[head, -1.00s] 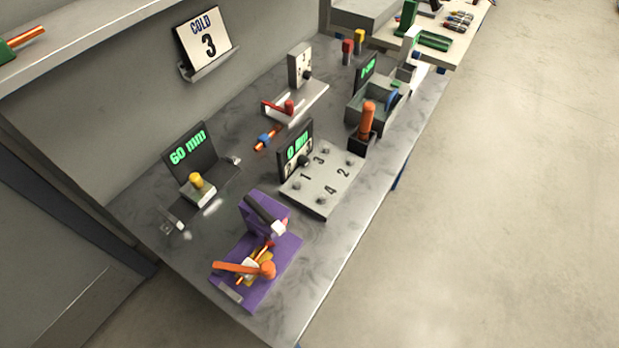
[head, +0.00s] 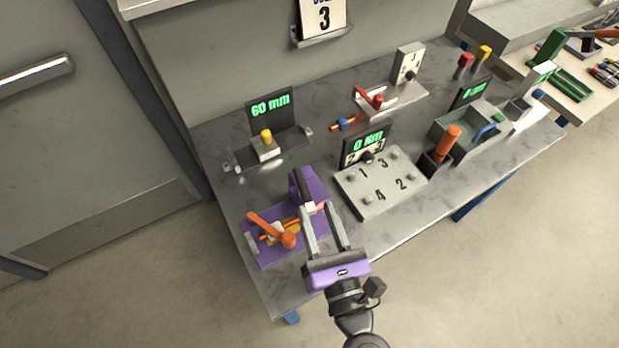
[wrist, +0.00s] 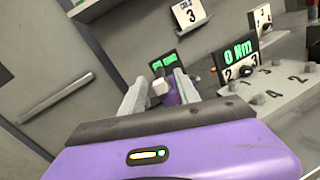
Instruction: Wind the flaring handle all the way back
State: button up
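The purple flaring tool (head: 262,251) stands at the near left part of the bench. An orange lever with a round orange knob (head: 288,240) lies across it, above a small brass-coloured part. A black handle with a pale block-shaped end (head: 310,208) rises from its purple upright; this end also shows in the wrist view (wrist: 160,87). I cannot tell which of the two is the flaring handle. My gripper (head: 318,209) is open, its two fingers apart and pointing towards the pale end. In the wrist view that end appears between the fingertips (wrist: 158,82); contact cannot be made out.
An upright orange handle (head: 447,142) and a grey bin (head: 466,145) stand farther right. The bench front edge is clear.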

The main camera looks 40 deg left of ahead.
aim_at(296, 168)
jog(key=n, duration=0.1)
jog(key=a+n, duration=0.1)
jog(key=shift+w+a+f+n+g, duration=0.1)
jog(key=shift+a+f+n+g, duration=0.05)
jog(key=shift+f+n+g, duration=0.2)
jog(key=shift+w+a+f+n, duration=0.1)
jog(key=shift+a+n, duration=0.15)
jog(key=p+x, duration=0.1)
jog(key=x, duration=0.6)
jog(key=shift+w+a, duration=0.1)
jog(key=shift+a, duration=0.05)
jog(key=shift+c, duration=0.2)
grip_shut()
